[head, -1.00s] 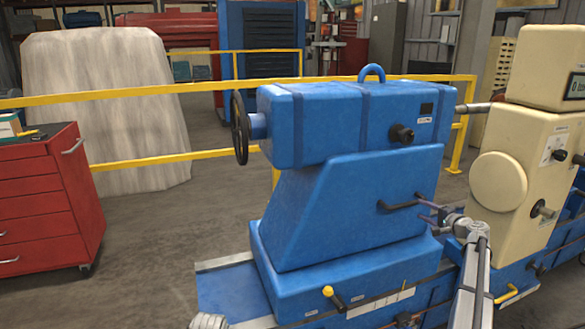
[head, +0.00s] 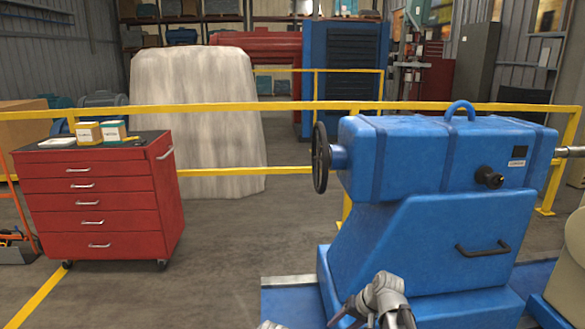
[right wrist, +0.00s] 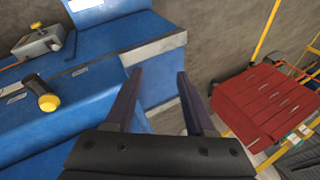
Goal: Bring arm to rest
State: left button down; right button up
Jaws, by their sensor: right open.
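The blue rotor stand (head: 420,235) fills the right half of the head view, with a black handwheel (head: 320,158) on its left end and a black bar handle (head: 482,249) on its front. My right gripper (head: 340,318) is low in front of the stand's base, apart from the bar handle. In the right wrist view my right gripper (right wrist: 157,75) is open, with nothing between its fingers. Blue machine base and grey floor lie beyond them. Only a small grey part that looks like my left arm shows at the bottom edge; its gripper is out of view.
A red drawer cabinet (head: 100,200) with small boxes on top stands at the left. It also shows in the right wrist view (right wrist: 265,100). A yellow rail (head: 250,107) runs behind. A yellow-knobbed lever (right wrist: 45,98) juts from the blue base. Floor between cabinet and stand is clear.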

jog(key=s+a+n+g+h+p, duration=0.1)
jog(key=s+a+n+h, duration=0.2)
jog(key=s, duration=0.7)
jog(key=s+a+n+g+h+p, duration=0.1)
jog(key=s+a, duration=0.4)
jog(key=s, duration=0.5)
jog(key=shift+r+n+g+h, duration=0.3)
jog(key=shift+n+g+h, duration=0.3)
jog(key=shift+n+h, duration=0.5)
jog(key=shift+a, duration=0.1)
